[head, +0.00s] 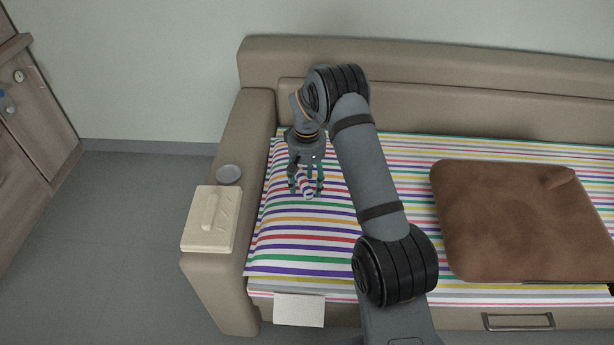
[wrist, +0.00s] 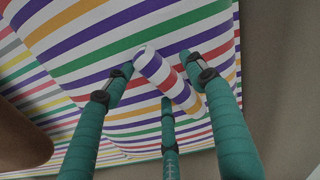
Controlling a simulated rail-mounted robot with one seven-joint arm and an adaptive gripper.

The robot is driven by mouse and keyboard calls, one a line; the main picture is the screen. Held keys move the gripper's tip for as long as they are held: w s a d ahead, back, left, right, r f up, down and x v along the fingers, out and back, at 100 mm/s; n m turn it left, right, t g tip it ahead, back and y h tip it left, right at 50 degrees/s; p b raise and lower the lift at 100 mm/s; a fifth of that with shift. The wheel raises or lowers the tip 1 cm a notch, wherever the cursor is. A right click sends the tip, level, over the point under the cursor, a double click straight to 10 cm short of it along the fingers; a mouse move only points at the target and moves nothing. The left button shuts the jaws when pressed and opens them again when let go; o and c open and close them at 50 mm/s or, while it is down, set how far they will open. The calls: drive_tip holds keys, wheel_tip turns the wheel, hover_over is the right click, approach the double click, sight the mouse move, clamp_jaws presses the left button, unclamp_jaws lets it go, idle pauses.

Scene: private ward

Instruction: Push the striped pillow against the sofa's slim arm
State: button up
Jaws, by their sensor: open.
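The striped pillow (head: 300,238) lies at the left end of the sofa, on a sheet with similar stripes, so its right edge is hard to make out. Its left edge runs close beside the sofa's slim arm (head: 262,115); I cannot tell whether they touch. My gripper (head: 306,192) is open, pointing down over the far part of the pillow. In the wrist view, the pillow (wrist: 110,45) fills much of the picture, and a small striped roll (wrist: 165,75) stands up between the open fingers. I cannot tell whether the fingers touch it.
A brown cushion (head: 510,220) lies on the sheet at the right. A white card (head: 299,310) hangs at the sofa's front. A wooden cabinet (head: 35,130) stands at far left.

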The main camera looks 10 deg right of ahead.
drive_tip(key=shift+f, duration=0.1)
drive_tip(key=shift+c, duration=0.5)
clamp_jaws()
drive_tip(key=shift+o, duration=0.5)
unclamp_jaws()
wheel_tip(320, 180, up, 12)
idle(0.7)
